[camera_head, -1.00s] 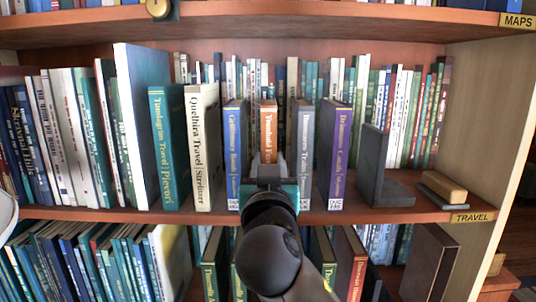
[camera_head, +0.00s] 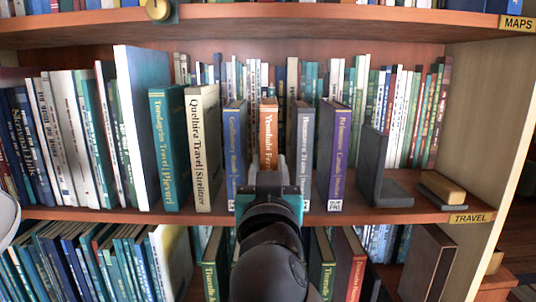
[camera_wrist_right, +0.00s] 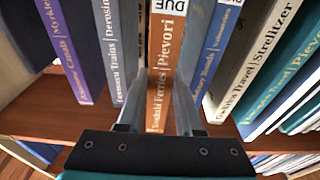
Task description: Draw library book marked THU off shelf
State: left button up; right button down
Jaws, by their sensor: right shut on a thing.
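An orange book (camera_head: 268,135) stands upright in the middle of the travel shelf, between a blue book (camera_head: 234,150) and a grey-blue book (camera_head: 304,150). My right gripper (camera_head: 267,172) is at the lower part of its spine. In the right wrist view the two fingers (camera_wrist_right: 158,110) lie on either side of the orange spine (camera_wrist_right: 160,75), shut on it. A white label reading DUE (camera_wrist_right: 163,4) is cut off at the top of that view, so its day is not readable. My left gripper is not in view.
A purple book (camera_head: 335,150) with a white due label stands to the right, then a dark bookend (camera_head: 378,175). A cream book (camera_head: 203,150) and a teal book (camera_head: 170,150) stand to the left. The shelf board (camera_head: 400,213) has a TRAVEL tag.

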jog(key=s+p, duration=0.3)
jog(key=s, duration=1)
jog(key=shift+p, duration=0.4)
